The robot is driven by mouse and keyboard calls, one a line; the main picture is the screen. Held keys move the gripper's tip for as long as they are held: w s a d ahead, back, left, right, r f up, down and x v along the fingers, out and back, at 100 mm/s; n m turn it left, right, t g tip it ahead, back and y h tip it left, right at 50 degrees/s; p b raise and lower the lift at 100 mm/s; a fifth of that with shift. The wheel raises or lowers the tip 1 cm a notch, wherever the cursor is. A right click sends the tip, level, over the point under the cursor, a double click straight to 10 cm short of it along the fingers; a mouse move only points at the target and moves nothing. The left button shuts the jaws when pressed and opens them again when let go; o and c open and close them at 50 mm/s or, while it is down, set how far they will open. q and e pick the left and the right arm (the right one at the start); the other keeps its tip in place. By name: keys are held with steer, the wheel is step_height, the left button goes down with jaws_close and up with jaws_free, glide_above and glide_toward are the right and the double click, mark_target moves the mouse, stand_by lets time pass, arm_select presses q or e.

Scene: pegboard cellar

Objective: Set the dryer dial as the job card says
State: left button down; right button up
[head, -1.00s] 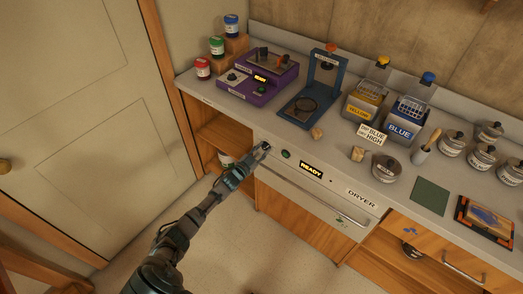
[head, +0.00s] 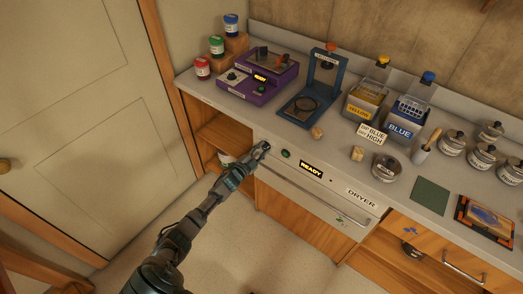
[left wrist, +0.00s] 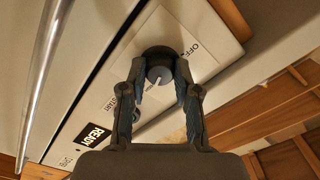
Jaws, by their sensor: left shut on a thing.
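The dryer (head: 320,195) is a white front panel under the counter, with a READY display (head: 311,171) and a DRYER label. Its dial (left wrist: 158,76) is a round grey knob with a white pointer line, at the panel's left end. My left gripper (left wrist: 160,70) is shut on the dial, one finger on each side; it also shows in the head view (head: 261,149). My right gripper is not in view.
A green button (head: 286,154) sits beside the dial. A long handle bar (head: 320,200) runs along the dryer front. Open shelves are below left.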

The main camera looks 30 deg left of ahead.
arm_select(q)
steer(key=shift+d+f, duration=0.1)
steer(key=shift+f, duration=0.25)
steer(key=c, duration=0.8)
jaws_free()
steer(key=shift+c, duration=0.2)
steer(key=shift+w, duration=0.1)
steer(key=shift+r, duration=0.15)
steer(key=s, duration=0.8)
steer(key=s+a, duration=0.1)
steer(key=s, duration=0.3)
